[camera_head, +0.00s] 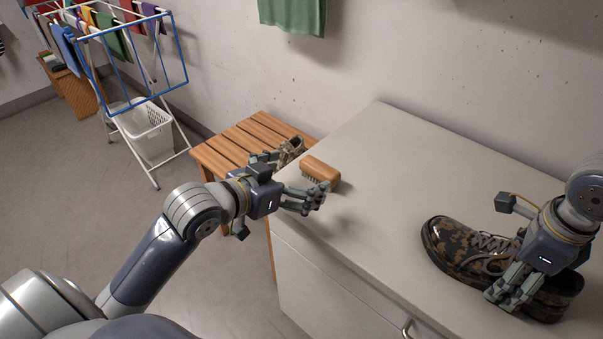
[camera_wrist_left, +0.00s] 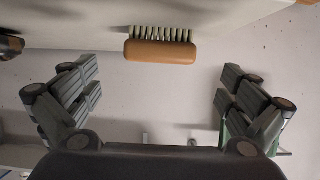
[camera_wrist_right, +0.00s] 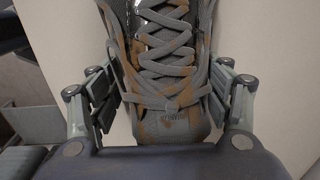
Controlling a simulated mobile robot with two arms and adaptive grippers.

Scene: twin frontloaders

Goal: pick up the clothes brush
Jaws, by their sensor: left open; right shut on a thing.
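The clothes brush (camera_head: 321,171) has an orange-brown wooden back and pale bristles. It rests near the left end of the pale cabinet top (camera_head: 385,135), and it also shows in the left wrist view (camera_wrist_left: 160,50). My left gripper (camera_head: 318,196) is open beside the brush, its fingers apart with nothing between them. In the left wrist view the brush lies beyond the spread fingers (camera_wrist_left: 160,95). My right gripper (camera_head: 512,300) is shut on a camouflage shoe (camera_head: 455,248) at the right of the cabinet top. The shoe's laces show between the fingers in the right wrist view (camera_wrist_right: 165,60).
A drying rack (camera_head: 130,65) with clothes and a white laundry basket (camera_head: 146,128) stand further left. A green cloth (camera_head: 293,15) hangs on the wall. The cabinet's middle is clear.

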